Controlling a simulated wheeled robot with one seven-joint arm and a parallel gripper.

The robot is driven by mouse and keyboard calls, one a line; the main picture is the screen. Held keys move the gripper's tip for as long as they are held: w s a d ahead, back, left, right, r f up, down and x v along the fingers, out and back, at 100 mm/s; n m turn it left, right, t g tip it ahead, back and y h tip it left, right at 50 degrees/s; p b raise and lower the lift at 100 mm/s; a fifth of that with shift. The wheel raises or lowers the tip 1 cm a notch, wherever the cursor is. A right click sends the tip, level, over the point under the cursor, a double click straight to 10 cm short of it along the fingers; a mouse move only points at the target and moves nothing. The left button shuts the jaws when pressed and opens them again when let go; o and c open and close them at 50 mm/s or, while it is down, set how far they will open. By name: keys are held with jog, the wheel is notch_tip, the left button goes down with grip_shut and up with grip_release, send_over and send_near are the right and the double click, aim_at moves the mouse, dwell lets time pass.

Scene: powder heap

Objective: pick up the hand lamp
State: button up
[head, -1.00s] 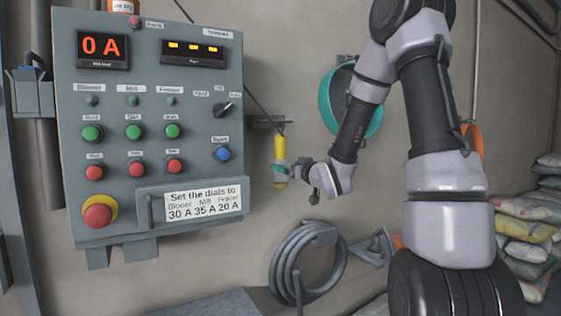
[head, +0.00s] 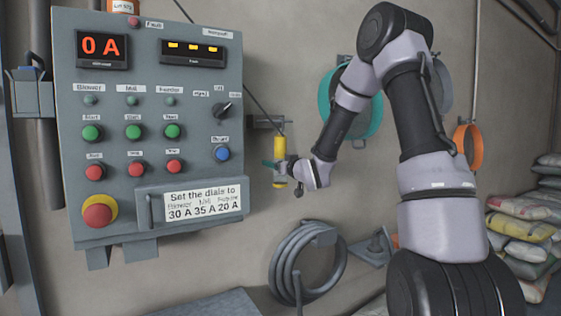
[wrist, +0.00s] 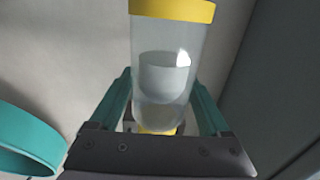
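The hand lamp (head: 279,147) hangs upright at the wall just right of the control panel, with a yellow top, a clear body and a yellow lower end. In the wrist view, the clear body of the lamp (wrist: 163,75) stands between the two teal fingers of my gripper (wrist: 160,90). Narrow gaps show between the fingers and the lamp, so the gripper looks open around it. In the head view, my gripper (head: 274,165) reaches the lamp's middle from the right and partly covers it.
The grey control panel (head: 150,75) stands close on the left of the lamp. A coiled hose (head: 283,262) hangs below it. A teal ring (head: 324,110) hangs on the wall behind my arm; an orange one (head: 475,149) hangs farther right. Stacked sacks (head: 522,230) lie at the right.

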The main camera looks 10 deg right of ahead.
aim_at(277, 152)
grip_shut()
jog(key=shift+r, duration=0.1)
jog(key=shift+r, duration=0.55)
notch_tip(277, 152, up, 2)
jog(key=shift+r, duration=0.25)
jog(key=s+d, duration=1.1)
jog(key=s, duration=0.2)
jog(key=shift+s+d+f, duration=0.15)
jog(key=shift+s+d, duration=0.2)
